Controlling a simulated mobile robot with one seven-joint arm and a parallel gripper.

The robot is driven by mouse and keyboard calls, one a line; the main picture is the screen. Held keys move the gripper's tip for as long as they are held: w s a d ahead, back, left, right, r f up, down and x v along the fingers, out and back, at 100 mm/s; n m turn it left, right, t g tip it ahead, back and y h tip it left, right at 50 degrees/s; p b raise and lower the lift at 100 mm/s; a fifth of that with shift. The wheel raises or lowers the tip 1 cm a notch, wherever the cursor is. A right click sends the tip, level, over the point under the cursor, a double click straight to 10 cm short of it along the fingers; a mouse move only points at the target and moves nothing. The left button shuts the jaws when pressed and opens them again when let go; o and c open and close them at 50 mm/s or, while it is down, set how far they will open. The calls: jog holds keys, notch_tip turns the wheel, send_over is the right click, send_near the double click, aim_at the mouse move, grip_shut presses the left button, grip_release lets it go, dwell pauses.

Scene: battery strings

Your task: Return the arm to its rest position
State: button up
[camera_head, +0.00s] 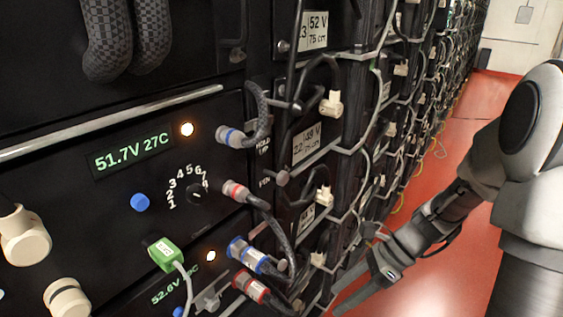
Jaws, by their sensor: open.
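My white and grey arm (424,228) comes in from the right side and reaches down and left over the red floor. My gripper (345,296) is at the lower middle, to the right of the battery rack's front. Its dark fingers point down and left, and it looks open with nothing held. I cannot tell whether the fingertips touch the cables near them.
A black battery unit (105,205) fills the left, with a lit display (131,155), dial (196,194), blue button (140,202) and green plug (165,254). Cables with blue and red collars stick out. The red aisle floor (455,140) is clear toward the back wall (520,45).

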jog(key=s+d+r+n+t+h+b, duration=0.1)
jog(key=s+r+n+t+h, duration=0.35)
jog(key=r+n, duration=0.45)
jog(key=s+d+r+n+t+h, duration=0.1)
jog(key=s+r+n+t+h, duration=0.25)
jog(key=s+r+n, duration=0.55)
jog(key=w+r+n+p, duration=0.2)
jog(key=w+r+p, duration=0.1)
jog(key=r+p, duration=1.2)
jog(key=shift+w+r+n+g+p, duration=0.15)
jog(key=shift+r+n+g+p, duration=0.2)
jog(key=shift+p, duration=0.6)
jog(key=shift+f, duration=0.15)
jog(key=shift+c, duration=0.2)
jog(key=shift+c, duration=1.2)
